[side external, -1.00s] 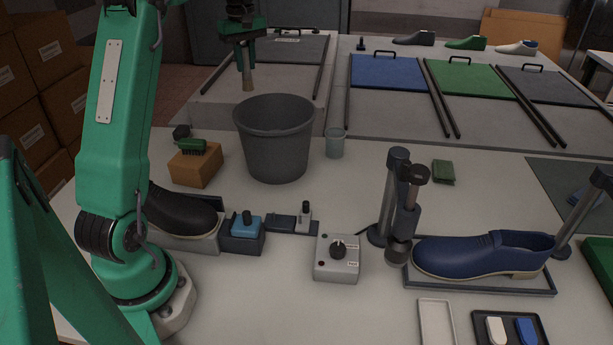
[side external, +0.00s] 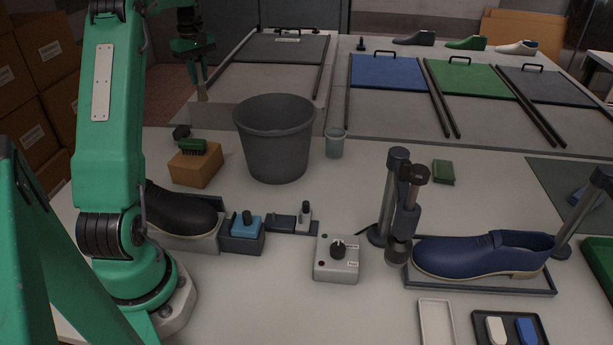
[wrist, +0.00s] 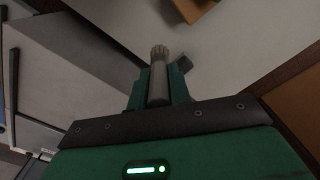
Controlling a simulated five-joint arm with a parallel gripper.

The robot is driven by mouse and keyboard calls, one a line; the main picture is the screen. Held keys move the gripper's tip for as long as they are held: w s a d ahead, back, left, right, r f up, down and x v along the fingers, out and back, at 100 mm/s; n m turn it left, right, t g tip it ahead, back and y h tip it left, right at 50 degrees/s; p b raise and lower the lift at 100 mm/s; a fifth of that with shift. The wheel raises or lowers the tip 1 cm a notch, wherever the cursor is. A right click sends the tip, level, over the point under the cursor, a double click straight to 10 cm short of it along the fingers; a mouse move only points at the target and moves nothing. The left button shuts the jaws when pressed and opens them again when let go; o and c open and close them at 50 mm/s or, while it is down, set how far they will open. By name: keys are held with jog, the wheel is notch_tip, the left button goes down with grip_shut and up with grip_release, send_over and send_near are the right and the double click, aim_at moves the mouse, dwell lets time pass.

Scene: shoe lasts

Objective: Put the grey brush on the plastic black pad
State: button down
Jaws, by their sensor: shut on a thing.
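My gripper (side external: 200,74) is at the upper left of the side external view, raised above the table's back left edge. It is shut on the grey brush (side external: 202,93), which points downward. In the wrist view the brush (wrist: 158,82) is a grey cylinder with a paler ribbed end, between my green fingers (wrist: 158,95). A small dark piece (side external: 181,132), also in the wrist view (wrist: 183,62), lies below and apart from the brush. A flat black tray (side external: 541,334) at the bottom right holds a white and a blue piece. I cannot tell which dark thing is the pad.
A brown block (side external: 196,168) bears a green brush (side external: 193,147). A tall grey bin (side external: 276,145) and a cup (side external: 335,147) stand to its right. A black shoe (side external: 181,212), a control box (side external: 338,262) and a blue shoe (side external: 480,255) are nearer the camera.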

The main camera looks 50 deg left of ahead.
jog(key=shift+f, duration=0.25)
jog(key=s+a+f, duration=0.6)
jog(key=a+f, duration=0.1)
jog(key=a, duration=0.3)
jog(key=shift+f, duration=0.15)
jog(key=shift+f, duration=1.85)
jog(key=shift+d+f, duration=0.1)
jog(key=shift+f, duration=0.05)
jog(key=c, duration=1.3)
grip_release()
